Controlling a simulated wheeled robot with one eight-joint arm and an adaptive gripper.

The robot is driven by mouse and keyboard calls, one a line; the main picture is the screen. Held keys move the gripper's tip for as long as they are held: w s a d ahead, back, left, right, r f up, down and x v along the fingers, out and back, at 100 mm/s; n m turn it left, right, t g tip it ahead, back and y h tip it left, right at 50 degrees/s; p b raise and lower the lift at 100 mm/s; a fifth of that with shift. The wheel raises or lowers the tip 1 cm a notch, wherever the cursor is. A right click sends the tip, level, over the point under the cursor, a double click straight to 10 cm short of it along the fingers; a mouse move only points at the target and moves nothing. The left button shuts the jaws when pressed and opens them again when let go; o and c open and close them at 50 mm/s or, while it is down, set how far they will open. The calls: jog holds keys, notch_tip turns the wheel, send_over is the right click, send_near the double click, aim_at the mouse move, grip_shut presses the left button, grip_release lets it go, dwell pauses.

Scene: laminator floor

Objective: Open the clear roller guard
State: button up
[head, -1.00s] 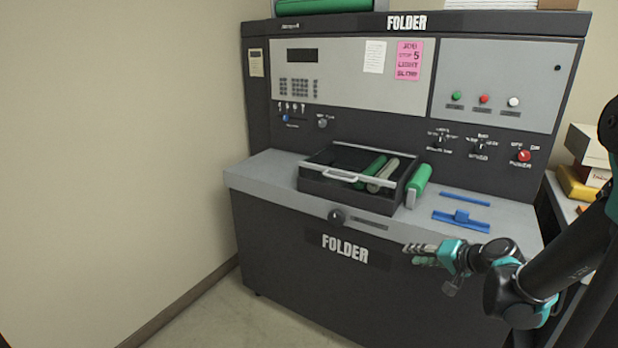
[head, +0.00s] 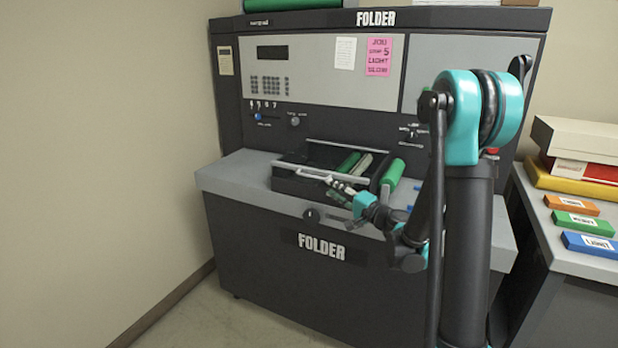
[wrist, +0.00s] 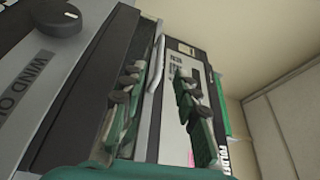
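The clear roller guard (head: 296,164) lies low over the dark roller bay on the machine's ledge. Its pale front edge carries a handle (head: 313,176). Green rollers (head: 348,162) show in the bay. My gripper (head: 337,188) is at the front of the guard, close to the right end of the handle. In the wrist view, my gripper's two fingers (wrist: 160,78) are apart, with the pale handle bar (wrist: 152,88) appearing between them. I cannot tell whether a finger touches it.
The folder machine (head: 320,245) has a black knob (head: 311,215) below the bay. A green roller (head: 393,173) stands right of the bay. My arm covers the machine's right side. A side table with colored blocks (head: 575,222) stands at the right. A wall bounds the left.

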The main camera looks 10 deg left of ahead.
aim_at(311, 176)
jog(key=x, duration=1.1)
jog(key=shift+w+a, duration=0.25)
jog(key=shift+w, duration=0.05)
jog(key=shift+c, duration=0.5)
grip_shut()
